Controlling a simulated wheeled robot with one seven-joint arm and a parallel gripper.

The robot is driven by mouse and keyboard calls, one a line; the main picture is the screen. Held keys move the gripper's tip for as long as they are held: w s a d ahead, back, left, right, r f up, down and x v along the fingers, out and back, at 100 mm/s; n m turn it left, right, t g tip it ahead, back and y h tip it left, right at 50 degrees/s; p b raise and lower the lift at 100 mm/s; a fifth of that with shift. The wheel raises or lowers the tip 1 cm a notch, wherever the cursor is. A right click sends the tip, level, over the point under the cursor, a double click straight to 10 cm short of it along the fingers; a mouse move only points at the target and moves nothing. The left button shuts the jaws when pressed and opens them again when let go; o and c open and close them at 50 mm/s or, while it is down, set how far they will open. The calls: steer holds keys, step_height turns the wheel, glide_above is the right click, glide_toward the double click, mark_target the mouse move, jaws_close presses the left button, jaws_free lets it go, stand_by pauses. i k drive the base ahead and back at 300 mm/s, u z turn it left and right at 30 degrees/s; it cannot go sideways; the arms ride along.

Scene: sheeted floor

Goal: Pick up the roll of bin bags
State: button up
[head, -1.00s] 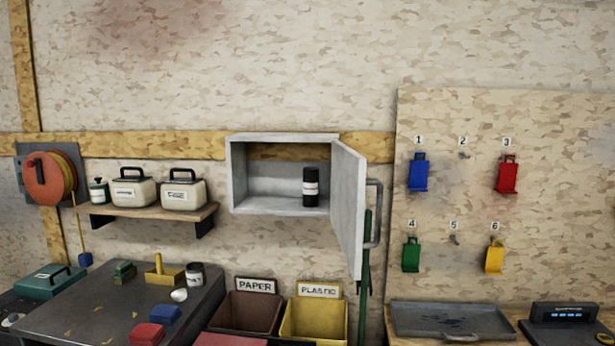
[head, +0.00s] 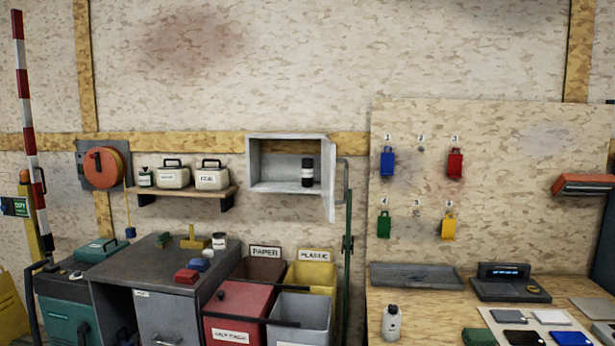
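A black upright cylinder with a pale label, which looks like the roll of bin bags (head: 307,173), stands inside the grey wall cabinet (head: 265,186), towards its right side. The label is too small to read. The cabinet door (head: 329,180) stands open on the right, swung out from the wall. My gripper is not in view.
Below the cabinet stand bins: paper (head: 259,270), plastic (head: 312,278), a red one (head: 236,305) and a grey one (head: 301,311). A grey-topped cabinet (head: 150,262) is left, a wooden bench (head: 420,315) right.

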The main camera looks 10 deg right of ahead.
mark_target(306, 163)
steer(key=u, duration=0.7)
steer(key=i, duration=0.65)
steer(key=u, duration=1.05)
steer(key=i, duration=1.55)
steer(key=z, duration=0.65)
